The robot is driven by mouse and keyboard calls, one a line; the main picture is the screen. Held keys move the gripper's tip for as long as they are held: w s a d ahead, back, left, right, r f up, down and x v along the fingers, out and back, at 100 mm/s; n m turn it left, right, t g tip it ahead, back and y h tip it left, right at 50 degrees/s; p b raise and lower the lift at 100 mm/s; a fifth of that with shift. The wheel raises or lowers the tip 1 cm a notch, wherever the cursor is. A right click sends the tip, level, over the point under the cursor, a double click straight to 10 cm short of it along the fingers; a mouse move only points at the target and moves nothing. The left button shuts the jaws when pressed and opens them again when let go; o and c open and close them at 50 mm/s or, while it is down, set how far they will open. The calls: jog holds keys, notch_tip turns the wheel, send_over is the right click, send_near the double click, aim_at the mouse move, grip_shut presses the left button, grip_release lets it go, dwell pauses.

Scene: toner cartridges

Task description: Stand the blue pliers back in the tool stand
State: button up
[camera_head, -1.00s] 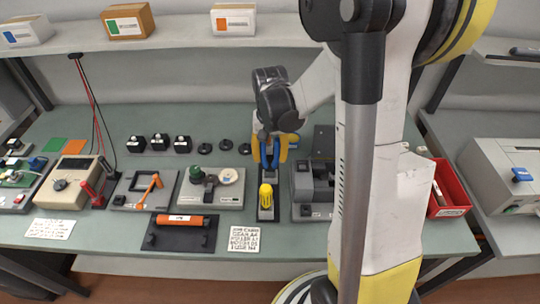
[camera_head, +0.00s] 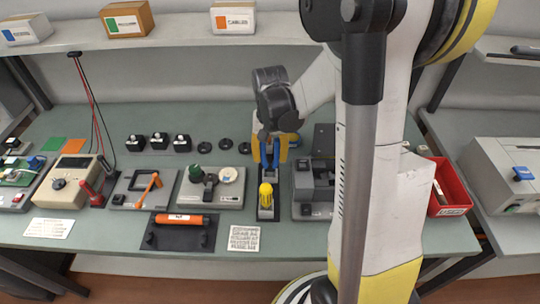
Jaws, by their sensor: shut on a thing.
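The blue pliers (camera_head: 273,157) show between the yellow fingers of my gripper (camera_head: 270,153), which is shut on them. The pliers are roughly upright above the back part of the dark tool stand (camera_head: 268,214). A yellow-handled tool (camera_head: 265,194) stands in the front of the stand. My gripper hides part of the pliers, and I cannot tell whether their lower end touches the stand or is inside it.
A grey device (camera_head: 314,182) stands close to the right of the stand, and a grey fixture with a green knob (camera_head: 210,187) to the left. An orange cylinder on a black tray (camera_head: 180,232) and a printed card (camera_head: 243,238) lie in front. A red bin (camera_head: 449,188) is at the right.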

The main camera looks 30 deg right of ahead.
jog(key=shift+f+b, duration=0.4)
jog(key=shift+f, duration=0.1)
jog(key=o, duration=1.4)
jog(key=shift+o, duration=0.2)
notch_tip(320, 180, up, 12)
jog(key=s+a+r+n+t, duration=0.3)
jog(key=s+a+n+t, duration=0.3)
jog(key=s+a, duration=0.4)
jog(key=a+t, duration=0.1)
jog(key=a, duration=0.2)
jog(key=shift+s+a+r+n, duration=0.15)
jog(key=shift+s+a+n, duration=0.1)
jog(key=shift+s+n, duration=0.15)
